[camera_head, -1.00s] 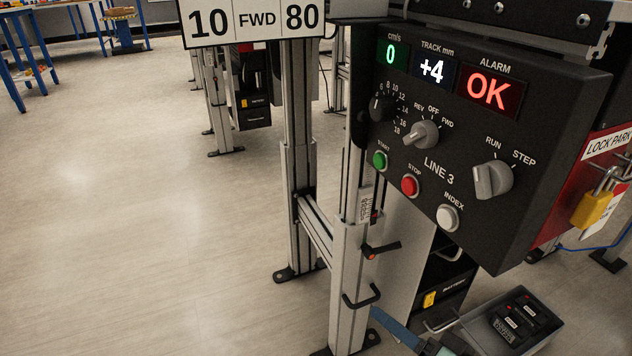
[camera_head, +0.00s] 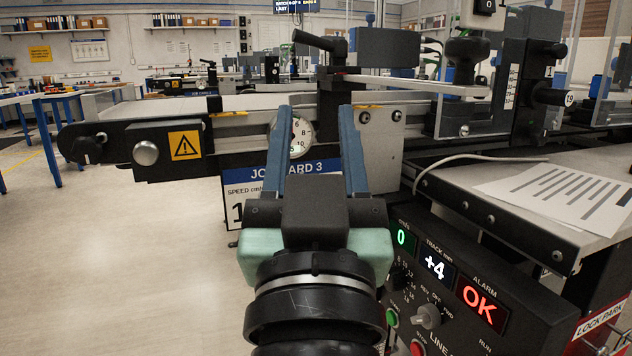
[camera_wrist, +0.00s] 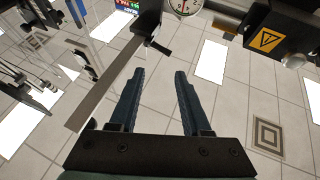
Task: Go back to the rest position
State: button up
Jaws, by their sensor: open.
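My gripper (camera_head: 315,110) is in the middle of the head view, raised in front of the conveyor's near side. Its two blue fingers stand apart with nothing between them. In the wrist view the gripper (camera_wrist: 158,75) is also open and empty, with ceiling tiles and lamps behind it. The control panel (camera_head: 450,295) is at the lower right of the head view, partly hidden by my arm. Its displays read 0, +4 and OK.
The belt conveyor (camera_head: 250,102) runs across behind my gripper, with a round dial (camera_head: 300,136) on its side. The jog card (camera_head: 238,190) hangs below, partly hidden. A steel shelf (camera_head: 520,205) with a striped paper (camera_head: 565,190) stands to the right. The floor at left is clear.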

jog(key=s+r+t+p, duration=0.2)
jog(key=s+r+p, duration=0.2)
jog(key=r, duration=0.5)
jog(key=s+r+t+p, duration=0.2)
jog(key=s+r+p, duration=0.15)
jog(key=r, duration=0.65)
notch_tip(320, 180, up, 34)
jog(key=p, duration=3.5)
jog(key=shift+w, duration=0.35)
